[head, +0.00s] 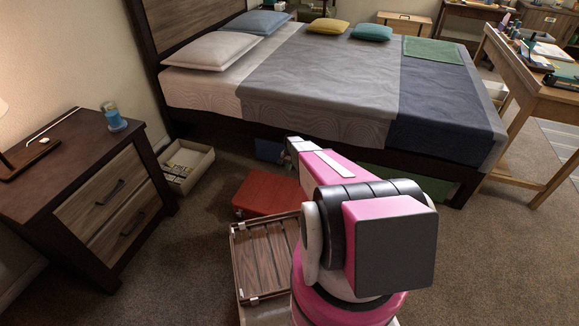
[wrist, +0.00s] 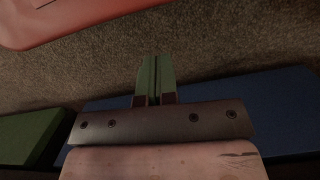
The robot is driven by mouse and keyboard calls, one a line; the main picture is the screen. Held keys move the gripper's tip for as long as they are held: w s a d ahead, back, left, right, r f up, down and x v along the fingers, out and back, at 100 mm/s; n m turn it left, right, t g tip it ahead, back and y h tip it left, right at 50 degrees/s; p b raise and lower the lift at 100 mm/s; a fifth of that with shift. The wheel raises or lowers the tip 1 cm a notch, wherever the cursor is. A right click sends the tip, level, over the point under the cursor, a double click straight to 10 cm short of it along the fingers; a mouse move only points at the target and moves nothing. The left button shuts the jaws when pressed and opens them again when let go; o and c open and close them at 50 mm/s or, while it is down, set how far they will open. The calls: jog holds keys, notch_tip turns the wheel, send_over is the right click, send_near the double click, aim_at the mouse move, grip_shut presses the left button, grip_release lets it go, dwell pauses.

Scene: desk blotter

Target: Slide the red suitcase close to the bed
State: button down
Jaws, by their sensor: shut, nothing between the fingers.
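The red suitcase (head: 268,193) lies flat on the carpet near the bed's (head: 320,85) long side, with a strip of floor between them. Part of it is hidden behind my arm. In the wrist view its rounded edge (wrist: 75,18) shows at the top left. My gripper (wrist: 155,58) is shut and empty, its two green fingers together over the carpet. The fingers are apart from the suitcase in that view. In the head view the arm reaches toward the bed side, and the fingertips are hard to make out.
A blue box (wrist: 275,105) and a green box (wrist: 30,135) lie near my gripper, under the bed edge. A slatted wooden rack (head: 262,258) stands just in front of the suitcase. An open bin (head: 190,160) and a nightstand (head: 85,190) stand left. Carpet at right is clear.

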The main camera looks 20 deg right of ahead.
aim_at(274, 194)
jog(key=s+a, duration=0.4)
jog(key=s, duration=0.1)
jog(key=s+a, duration=0.4)
jog(key=s, duration=0.1)
jog(key=s+a, duration=0.4)
jog(key=s, duration=0.1)
jog(key=shift+s+a+f, duration=0.15)
jog(key=shift+s+f, duration=0.05)
jog(key=shift+f, duration=0.65)
